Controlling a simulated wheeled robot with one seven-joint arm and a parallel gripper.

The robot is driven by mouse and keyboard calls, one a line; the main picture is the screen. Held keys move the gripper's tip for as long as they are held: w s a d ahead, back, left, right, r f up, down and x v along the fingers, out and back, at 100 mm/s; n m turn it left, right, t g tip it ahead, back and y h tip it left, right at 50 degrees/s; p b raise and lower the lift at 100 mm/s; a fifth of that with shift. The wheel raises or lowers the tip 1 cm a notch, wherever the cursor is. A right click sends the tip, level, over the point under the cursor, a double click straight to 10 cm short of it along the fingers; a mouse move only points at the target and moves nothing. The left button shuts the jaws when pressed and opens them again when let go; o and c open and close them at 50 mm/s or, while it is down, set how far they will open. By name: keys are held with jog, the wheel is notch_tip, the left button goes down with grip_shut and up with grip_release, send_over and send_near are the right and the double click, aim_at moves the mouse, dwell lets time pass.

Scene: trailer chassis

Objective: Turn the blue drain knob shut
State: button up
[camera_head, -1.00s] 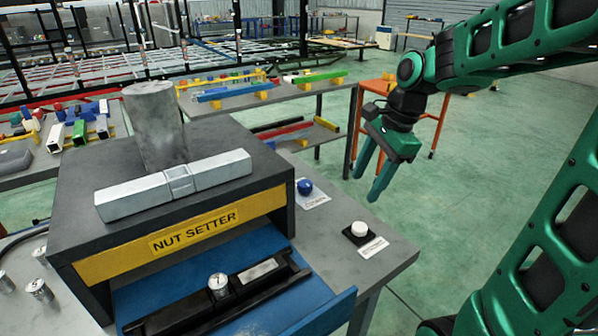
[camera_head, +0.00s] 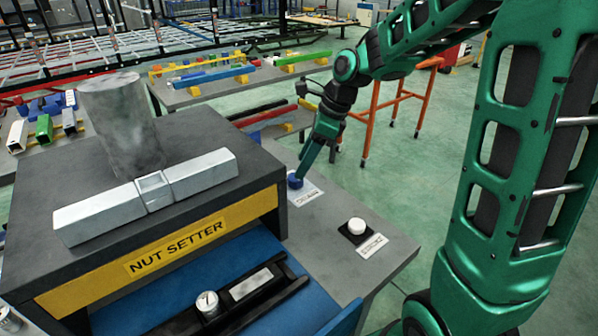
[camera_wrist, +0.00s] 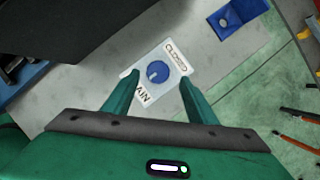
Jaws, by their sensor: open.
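The blue drain knob (camera_head: 295,181) sits on a white label plate on the grey bench, right of the nut setter. My gripper (camera_head: 300,174) is over the knob in the head view. In the wrist view my gripper (camera_wrist: 158,80) is open, with one green finger on each side of the knob. I cannot tell whether the fingers touch it.
The nut setter housing (camera_head: 160,255) stands close on the left, with a grey cylinder (camera_head: 122,125) on top. A white button on a black base (camera_head: 356,227) sits nearer on the bench. Green floor lies beyond the bench edge.

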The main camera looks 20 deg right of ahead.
aim_at(295, 182)
jog(key=shift+x, duration=2.25)
